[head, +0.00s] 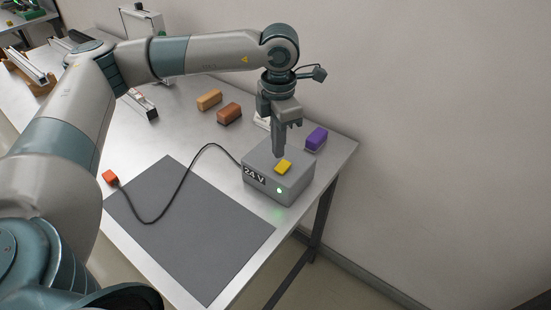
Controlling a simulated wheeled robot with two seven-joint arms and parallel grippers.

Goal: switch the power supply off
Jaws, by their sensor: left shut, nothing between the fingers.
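The power supply (264,188) is a grey box marked "24 V" near the right end of the table. A yellow switch (283,167) sits on its top, and a green light (279,190) glows on its front. A black cable runs from its left side to an orange-red plug (110,177) on the table. My left gripper (278,154) points down just above the box top, at the back left of the yellow switch. It is shut and empty. I cannot tell whether its tip touches the box or the switch. My right gripper is not in view.
A dark grey mat (190,230) lies in front of the box. A purple block (316,138) stands behind the box, close to the wall. A brown block (229,113) and a tan block (209,99) lie further back. The table's right edge is close to the box.

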